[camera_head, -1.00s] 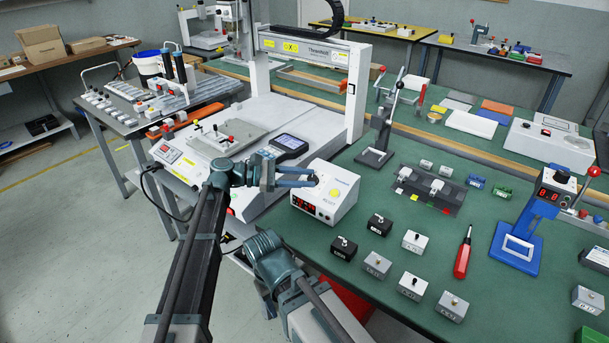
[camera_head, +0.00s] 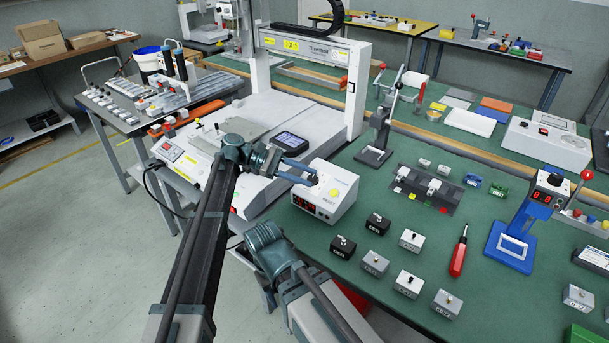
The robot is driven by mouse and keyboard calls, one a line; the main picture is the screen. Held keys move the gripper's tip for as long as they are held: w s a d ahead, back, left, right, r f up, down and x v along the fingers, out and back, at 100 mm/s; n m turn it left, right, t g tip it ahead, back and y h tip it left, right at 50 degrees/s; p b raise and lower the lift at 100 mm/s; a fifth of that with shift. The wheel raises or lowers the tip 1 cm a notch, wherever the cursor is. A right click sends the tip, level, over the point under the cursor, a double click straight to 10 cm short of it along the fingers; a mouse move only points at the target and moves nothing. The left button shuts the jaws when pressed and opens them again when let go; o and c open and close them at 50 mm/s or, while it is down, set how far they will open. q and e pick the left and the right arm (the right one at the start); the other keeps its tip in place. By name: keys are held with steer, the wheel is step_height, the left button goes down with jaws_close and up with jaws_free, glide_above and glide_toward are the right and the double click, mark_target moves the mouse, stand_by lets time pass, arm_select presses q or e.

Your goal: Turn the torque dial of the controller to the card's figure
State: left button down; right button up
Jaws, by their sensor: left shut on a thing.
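My left gripper (camera_head: 312,180) reaches in from the left to the controller's top left side. Its fingers are shut on a small dark knob there, apparently the torque dial, which they mostly hide. My right arm shows at the bottom centre, but its fingers cannot be made out. I cannot pick out the card or read its figure, and the display digits are too small to read.
A white gantry machine (camera_head: 357,85) stands behind the controller, with a dark handheld screen (camera_head: 290,141) on its base. Several small switch boxes, a red screwdriver (camera_head: 459,252) and a blue press stand (camera_head: 513,240) are on the green bench to the right.

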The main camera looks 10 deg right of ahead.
arm_select(q)
steer(key=c, duration=0.5)
jaws_free()
steer(key=shift+p+v, duration=1.85)
steer(key=shift+v, duration=5.05)
steer(key=shift+f, duration=0.1)
